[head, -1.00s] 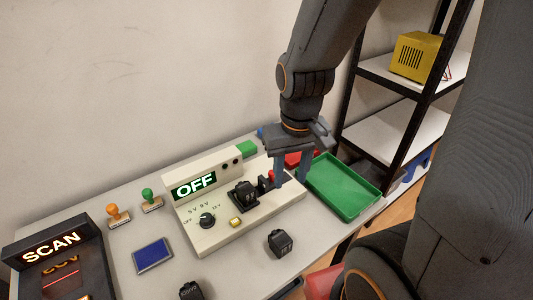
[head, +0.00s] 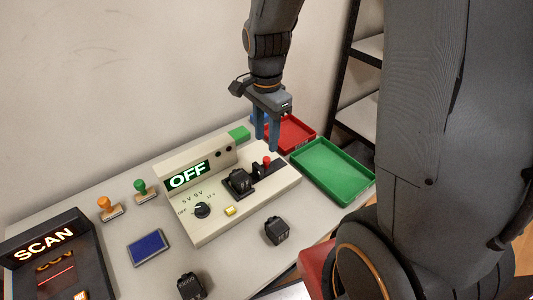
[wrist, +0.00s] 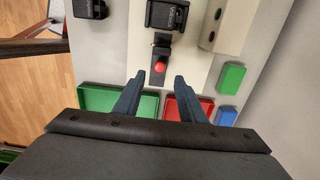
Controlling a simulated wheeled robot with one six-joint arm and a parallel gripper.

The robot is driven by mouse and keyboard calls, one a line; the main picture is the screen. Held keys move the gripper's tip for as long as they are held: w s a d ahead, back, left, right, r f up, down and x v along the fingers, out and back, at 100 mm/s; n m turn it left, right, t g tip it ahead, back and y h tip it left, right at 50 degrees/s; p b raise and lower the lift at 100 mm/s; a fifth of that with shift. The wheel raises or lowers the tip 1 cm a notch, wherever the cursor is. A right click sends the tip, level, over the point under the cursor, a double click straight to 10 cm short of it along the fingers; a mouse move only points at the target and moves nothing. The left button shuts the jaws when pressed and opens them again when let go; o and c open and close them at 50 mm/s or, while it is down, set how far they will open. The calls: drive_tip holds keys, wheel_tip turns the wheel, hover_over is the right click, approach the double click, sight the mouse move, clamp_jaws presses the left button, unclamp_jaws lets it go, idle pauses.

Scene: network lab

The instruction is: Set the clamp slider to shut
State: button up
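The clamp slider is a black piece with a red knob (head: 267,160) on the pale test fixture (head: 205,228). A black block-shaped device (head: 239,181) sits to its left. In the wrist view the red knob (wrist: 160,65) lies just beyond my fingertips, near the centre line between them, with the black device (wrist: 166,14) farther up. My gripper (head: 267,145) is open and empty, pointing down above and behind the knob. Its fingers (wrist: 159,76) are apart in the wrist view. I cannot tell how wide the gap between slider and device is. The display (head: 188,176) reads OFF.
A green tray (head: 369,183) and a red tray (head: 303,137) stand right of the fixture. Loose black devices (head: 277,231) (head: 190,287) lie in front. A SCAN unit (head: 45,243), two stamps and a blue pad (head: 148,248) are at left.

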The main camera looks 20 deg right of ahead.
sight(266, 158)
drive_tip(key=shift+f+p, duration=0.35)
drive_tip(key=shift+f, duration=3.15)
drive_tip(key=shift+c, duration=0.2)
clamp_jaws()
